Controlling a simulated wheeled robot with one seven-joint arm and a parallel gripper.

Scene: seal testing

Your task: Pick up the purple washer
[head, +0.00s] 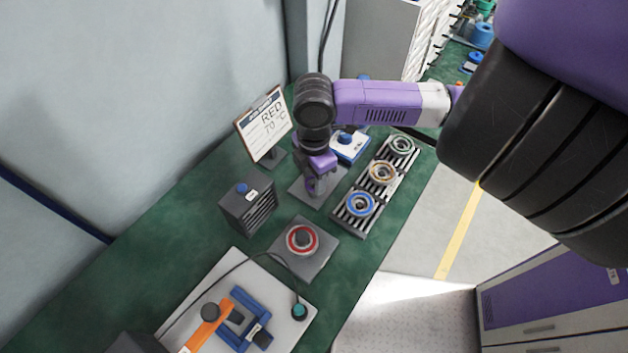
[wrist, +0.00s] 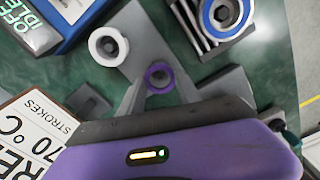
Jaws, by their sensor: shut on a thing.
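The purple washer (wrist: 148,75) shows as a small ring between the fingertips of my gripper (wrist: 158,88) in the wrist view. My gripper is shut on it. In the head view my gripper (head: 317,186) points down over a grey plate (head: 299,190), and the washer is mostly hidden by the fingers there. In the wrist view the grey plate (wrist: 128,30) lies beyond the fingers, with a pale round post (wrist: 108,46) on it. I cannot tell whether the washer is clear of the plate.
A red ring (head: 302,239) sits on a grey block in front. A vented box (head: 247,208), a sign (head: 264,124) reading RED 70 °C and a blue-white device (head: 350,147) stand close by.

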